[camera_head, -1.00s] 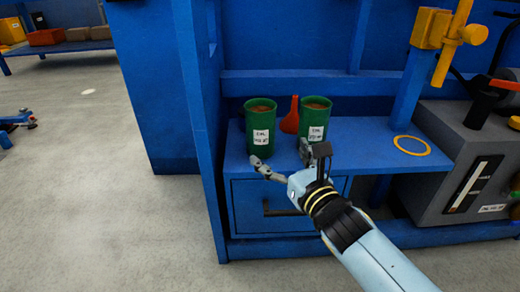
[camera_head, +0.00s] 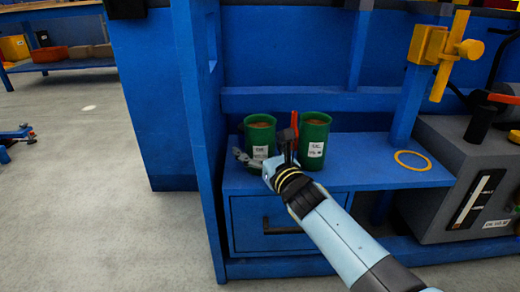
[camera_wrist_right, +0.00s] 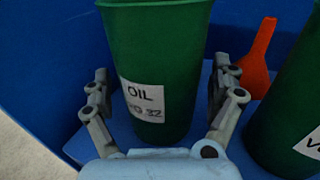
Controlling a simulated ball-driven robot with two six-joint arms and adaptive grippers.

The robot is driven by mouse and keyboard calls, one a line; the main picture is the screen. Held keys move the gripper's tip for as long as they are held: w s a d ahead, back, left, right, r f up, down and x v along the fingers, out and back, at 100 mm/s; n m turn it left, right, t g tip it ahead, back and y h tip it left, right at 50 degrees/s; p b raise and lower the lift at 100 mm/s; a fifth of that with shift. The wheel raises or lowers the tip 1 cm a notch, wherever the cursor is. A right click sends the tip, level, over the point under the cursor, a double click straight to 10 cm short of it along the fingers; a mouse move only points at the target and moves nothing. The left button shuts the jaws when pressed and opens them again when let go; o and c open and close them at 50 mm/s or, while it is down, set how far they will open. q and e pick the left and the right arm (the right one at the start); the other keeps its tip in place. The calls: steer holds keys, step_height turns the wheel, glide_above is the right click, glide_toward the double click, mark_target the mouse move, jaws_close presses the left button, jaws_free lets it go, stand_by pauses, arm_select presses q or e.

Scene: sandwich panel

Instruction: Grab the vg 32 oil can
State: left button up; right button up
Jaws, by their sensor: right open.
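The VG 32 oil can is the left green can (camera_head: 260,133), standing upright on the blue shelf. In the right wrist view the green can (camera_wrist_right: 160,50) has a white label reading OIL and what looks like 32. My right gripper (camera_head: 265,153) is open in front of this can. In the right wrist view the fingers of my right gripper (camera_wrist_right: 163,85) stand apart, one on each side of the can. I cannot tell whether they touch it. My left gripper is not in view.
A second green can (camera_head: 315,145) stands close to the right, with a red funnel (camera_head: 294,121) between the cans. A blue upright (camera_head: 200,120) rises close on the left. A yellow ring (camera_head: 412,161) lies on the shelf near a grey machine (camera_head: 470,180).

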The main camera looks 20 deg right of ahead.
steer(key=c, duration=1.6)
steer(key=shift+r, duration=0.15)
steer(key=shift+c, duration=0.2)
